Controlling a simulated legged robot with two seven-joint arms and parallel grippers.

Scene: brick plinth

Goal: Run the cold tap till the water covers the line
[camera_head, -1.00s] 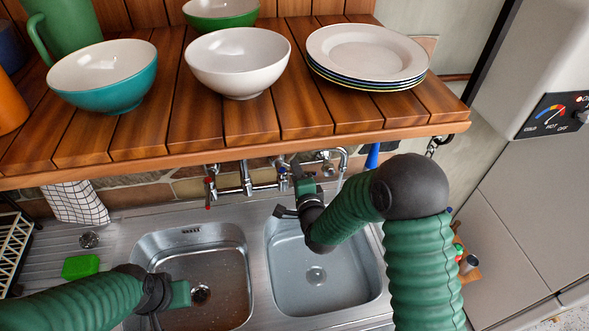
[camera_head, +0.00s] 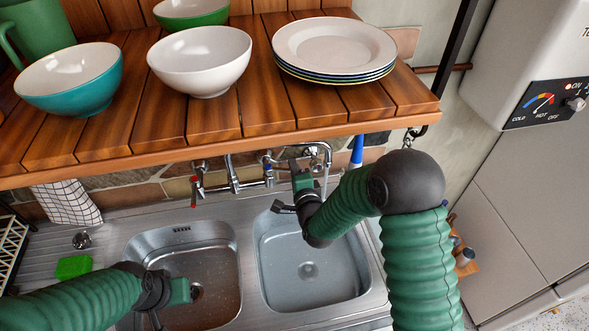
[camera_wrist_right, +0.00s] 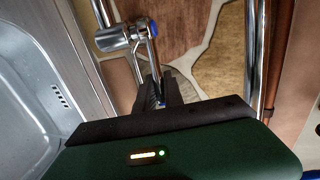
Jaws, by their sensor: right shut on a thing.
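The cold tap (camera_head: 268,172) has a blue mark and sits on the chrome pipework behind the sink. In the right wrist view its chrome valve with a blue cap (camera_wrist_right: 152,29) has a lever running down between my fingers. My right gripper (camera_head: 293,165) is shut on that lever. The chrome spout (camera_head: 327,150) curves over the right basin (camera_head: 262,262), and a thin pale stream seems to fall from it. The basin looks grey-blue, with its drain visible; I cannot make out the line or the water level. My left gripper (camera_head: 180,291) hangs over the left basin; its jaws are unclear.
A red-marked tap (camera_head: 196,186) stands to the left. A wooden shelf (camera_head: 215,140) with bowls and stacked plates (camera_head: 334,50) overhangs the taps. A blue object (camera_head: 357,150) hangs right of the spout. A heater (camera_head: 550,70) is on the right wall. A green sponge (camera_head: 73,267) lies on the drainer.

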